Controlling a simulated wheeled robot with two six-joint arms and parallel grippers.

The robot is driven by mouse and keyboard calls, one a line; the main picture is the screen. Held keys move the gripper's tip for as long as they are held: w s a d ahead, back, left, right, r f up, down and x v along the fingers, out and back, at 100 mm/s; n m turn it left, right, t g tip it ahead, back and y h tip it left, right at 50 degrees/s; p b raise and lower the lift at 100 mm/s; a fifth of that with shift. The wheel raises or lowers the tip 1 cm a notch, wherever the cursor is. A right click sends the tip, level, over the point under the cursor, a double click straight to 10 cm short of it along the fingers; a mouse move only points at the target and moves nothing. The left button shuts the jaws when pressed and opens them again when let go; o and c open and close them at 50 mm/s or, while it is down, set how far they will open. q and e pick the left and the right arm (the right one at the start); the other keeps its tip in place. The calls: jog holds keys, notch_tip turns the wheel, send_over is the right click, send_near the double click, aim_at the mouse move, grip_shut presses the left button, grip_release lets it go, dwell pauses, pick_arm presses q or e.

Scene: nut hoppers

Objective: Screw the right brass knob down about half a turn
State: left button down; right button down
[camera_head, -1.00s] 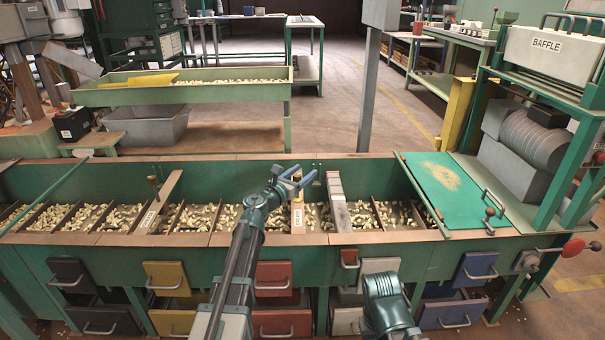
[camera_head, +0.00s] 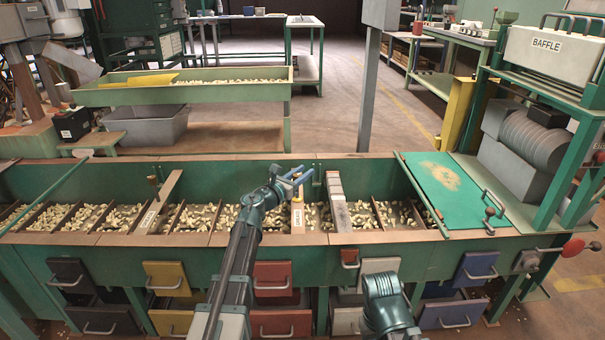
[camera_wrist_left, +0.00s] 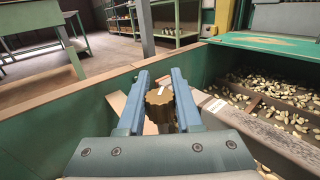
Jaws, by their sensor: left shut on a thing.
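The right brass knob (camera_wrist_left: 159,106) is a ribbed dark-gold disc with a pale mark on top, between the blue fingers in the left wrist view. My left gripper (camera_head: 297,180) is shut on it, one finger on each side. In the head view the fingers mostly hide the knob, above a wooden divider (camera_head: 298,217) with a white label. The left brass knob (camera_head: 153,181) stands upright on another labelled wooden slat (camera_head: 163,200). Of my right arm only a link shows at the bottom of the head view; its gripper is out of frame.
The long green trough (camera_head: 120,172) holds nuts between several dividers. A grey-topped divider (camera_head: 338,205) stands just right of the left gripper. A green cover (camera_head: 442,182) lies at the right end. Coloured drawers, one red (camera_head: 273,275), line the front.

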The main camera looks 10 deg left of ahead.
pick_arm(q)
jog(key=m+g+h, duration=0.2)
jog(key=h, duration=0.1)
jog(key=m+g+h, duration=0.1)
jog(key=m+h, duration=0.1)
jog(key=shift+s+d, duration=0.15)
jog(key=shift+d, duration=0.2)
jog(key=shift+s+d+m+g+h, duration=0.15)
jog(key=shift+s+m+g+h, duration=0.1)
jog(key=shift+m+g+h, duration=0.7)
jog(key=shift+s+d+m+g+h, duration=0.2)
jog(key=shift+m+g+h, duration=0.5)
jog(key=shift+g, duration=0.35)
jog(key=c, duration=0.6)
grip_release()
jog(key=v, duration=1.4)
jog(key=shift+w, duration=0.15)
